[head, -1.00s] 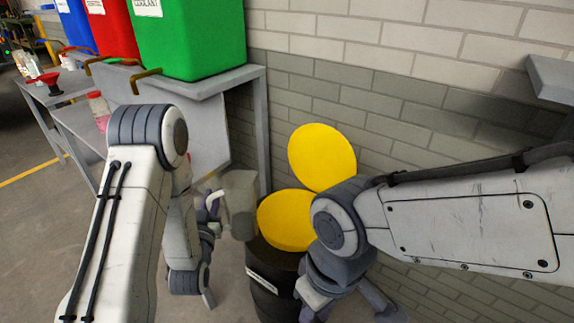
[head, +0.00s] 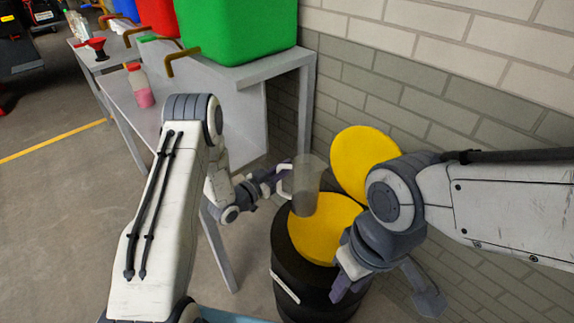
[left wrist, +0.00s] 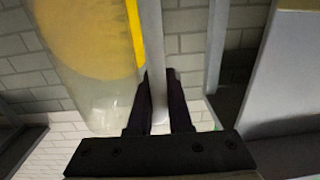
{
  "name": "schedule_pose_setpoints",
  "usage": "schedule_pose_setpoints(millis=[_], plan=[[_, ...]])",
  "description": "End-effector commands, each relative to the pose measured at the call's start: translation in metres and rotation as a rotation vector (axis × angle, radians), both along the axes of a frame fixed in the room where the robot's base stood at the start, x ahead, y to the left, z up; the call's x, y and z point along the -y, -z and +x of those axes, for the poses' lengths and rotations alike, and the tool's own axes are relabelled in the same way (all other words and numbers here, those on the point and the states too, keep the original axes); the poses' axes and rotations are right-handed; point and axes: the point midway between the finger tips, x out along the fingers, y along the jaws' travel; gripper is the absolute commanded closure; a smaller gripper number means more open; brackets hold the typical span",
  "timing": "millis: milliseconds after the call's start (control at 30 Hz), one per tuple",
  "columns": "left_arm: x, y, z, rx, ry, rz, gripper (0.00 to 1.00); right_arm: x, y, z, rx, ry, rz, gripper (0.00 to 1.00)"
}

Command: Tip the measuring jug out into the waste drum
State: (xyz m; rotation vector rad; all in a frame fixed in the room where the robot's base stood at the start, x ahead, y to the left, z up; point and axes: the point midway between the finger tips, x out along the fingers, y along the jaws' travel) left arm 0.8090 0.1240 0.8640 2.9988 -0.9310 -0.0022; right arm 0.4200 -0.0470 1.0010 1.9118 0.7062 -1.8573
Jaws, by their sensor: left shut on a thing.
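The measuring jug (head: 307,180) is clear and looks upright in the head view, in front of the yellow funnel. My left gripper (head: 282,180) is shut on its handle. In the left wrist view the handle (left wrist: 153,60) runs between the fingers (left wrist: 160,110), and the clear jug wall (left wrist: 100,95) is at left. Whether liquid is inside is unclear. The waste drum (head: 290,262) is black, with a yellow funnel (head: 335,232) on top and a raised yellow lid (head: 362,150) behind. My right gripper (head: 388,290) is empty beside the drum, its fingers apart.
A grey bench (head: 270,75) stands behind and left of the drum, carrying a green container (head: 235,30), a red one and a bottle of pink liquid (head: 141,88). A brick wall (head: 440,90) is close behind the drum. Open floor (head: 60,210) lies left.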

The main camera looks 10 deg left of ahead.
Motion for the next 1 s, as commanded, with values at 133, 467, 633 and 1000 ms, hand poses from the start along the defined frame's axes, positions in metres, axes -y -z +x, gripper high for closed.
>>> schedule_pose_setpoints(millis=[133, 467, 633, 1000], plan=[[0.002, 0.006, 0.000, 0.000, 0.063, -0.001, 1.00, 0.000, -0.003, 0.000, 0.000, 0.000, 0.000, 0.66], [0.002, 0.007, -0.001, 0.000, 0.068, -0.002, 1.00, 0.000, -0.002, 0.000, 0.000, 0.000, 0.000, 0.66], [0.001, 0.001, -0.001, 0.003, 0.068, 0.018, 1.00, 0.000, -0.006, 0.000, 0.000, 0.000, 0.000, 0.66], [-0.002, -0.017, -0.001, 0.011, 0.067, 0.211, 1.00, 0.000, -0.032, 0.000, 0.000, 0.000, 0.000, 0.66]])
